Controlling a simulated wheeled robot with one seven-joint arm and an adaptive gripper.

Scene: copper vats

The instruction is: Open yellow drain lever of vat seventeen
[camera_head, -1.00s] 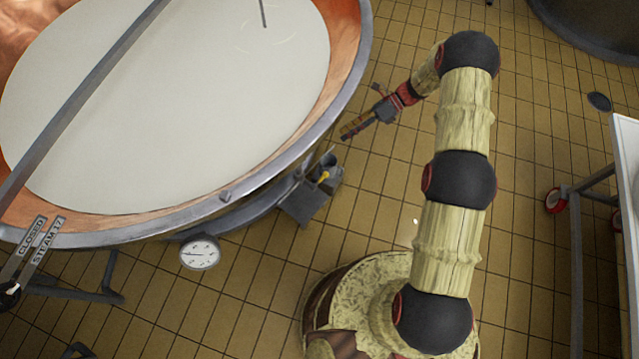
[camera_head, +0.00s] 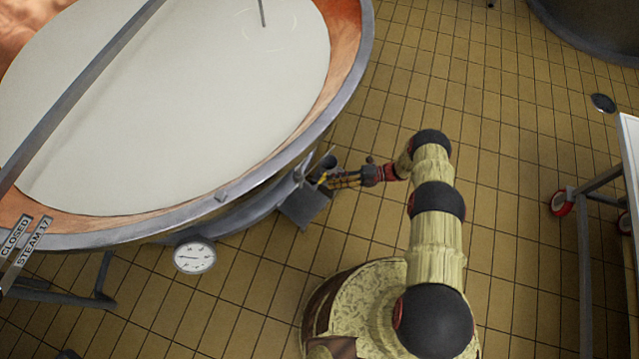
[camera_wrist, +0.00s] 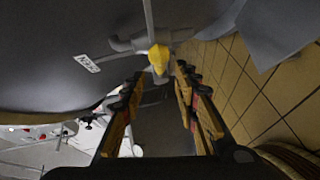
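Vat seventeen (camera_head: 160,110) is a large copper vat with a grey rim and pale liquid, at the left of the head view. Its yellow drain lever (camera_wrist: 158,58) shows in the wrist view, ahead of my gripper's fingertips and slightly above the gap between them. In the head view my gripper (camera_head: 330,181) is at the drain fitting under the vat's rim and hides most of the lever. In the wrist view my gripper (camera_wrist: 160,82) has its two fingers apart with nothing seen between them. I cannot tell whether a fingertip touches the lever.
A sign reading "CLOSED" and "STEAM 17" (camera_head: 25,242) and a round gauge (camera_head: 194,257) are at the vat's near side. A grey box-like part (camera_head: 303,207) is below the drain. A wheeled table (camera_head: 627,150) stands at right.

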